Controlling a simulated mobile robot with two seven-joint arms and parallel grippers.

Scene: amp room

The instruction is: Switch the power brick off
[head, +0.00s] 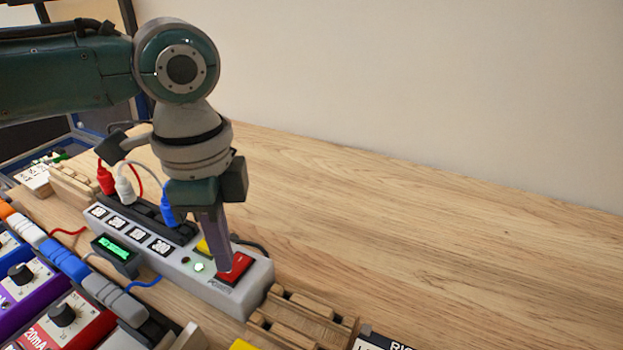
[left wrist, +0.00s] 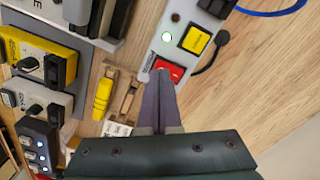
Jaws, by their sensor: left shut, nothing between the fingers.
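The power brick (head: 255,285) is a long pale grey strip on the wooden table. My right gripper is not in view.
Red, white and blue plugs (head: 169,210) stand in the brick's far end. A small green display (head: 115,250) and amp units (head: 70,318) lie to the left. A wooden rack (head: 305,318) sits just right of the brick. The table behind is clear.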

